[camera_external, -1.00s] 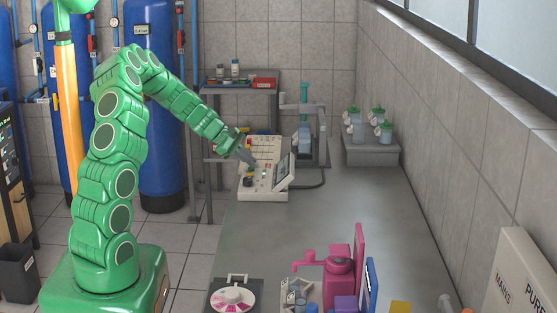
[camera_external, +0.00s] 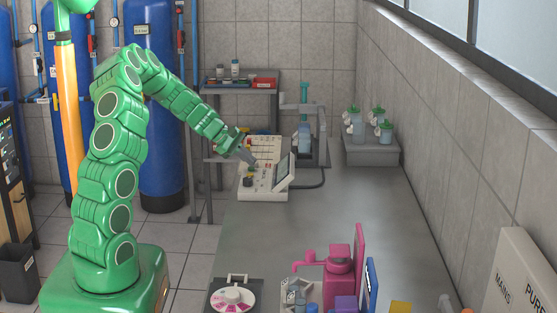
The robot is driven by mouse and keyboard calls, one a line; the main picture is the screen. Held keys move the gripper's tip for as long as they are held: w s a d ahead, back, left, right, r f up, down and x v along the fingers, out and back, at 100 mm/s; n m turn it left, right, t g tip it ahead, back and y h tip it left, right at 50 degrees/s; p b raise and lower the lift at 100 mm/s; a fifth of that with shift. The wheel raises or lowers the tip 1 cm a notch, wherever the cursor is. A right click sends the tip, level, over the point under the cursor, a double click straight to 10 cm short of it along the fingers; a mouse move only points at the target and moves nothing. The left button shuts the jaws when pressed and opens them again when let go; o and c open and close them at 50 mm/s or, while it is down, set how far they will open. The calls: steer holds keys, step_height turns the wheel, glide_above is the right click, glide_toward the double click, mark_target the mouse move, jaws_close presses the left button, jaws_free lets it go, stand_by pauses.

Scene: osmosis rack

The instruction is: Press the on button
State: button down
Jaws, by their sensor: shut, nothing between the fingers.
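A cream control console (camera_external: 264,192) stands on the grey bench at its far left end. It has a sloped panel with small buttons and a dark screen (camera_external: 283,170). A black knob (camera_external: 248,182) sits at its left, and a small red button (camera_external: 268,180) shows near the middle. Which button is the on button cannot be read. The gripper hides part of the panel.
A stand with a blue bottle (camera_external: 305,130) is close behind the console's right side. Green-capped bottles (camera_external: 358,128) stand on a grey block to the right. A pink device (camera_external: 338,275) and a round dial (camera_external: 233,297) are in front. The middle bench is clear.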

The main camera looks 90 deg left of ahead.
steer(key=shift+r, duration=0.4)
steer(key=shift+r, duration=0.15)
steer(key=shift+r, duration=2.85)
steer(key=shift+r, duration=0.1)
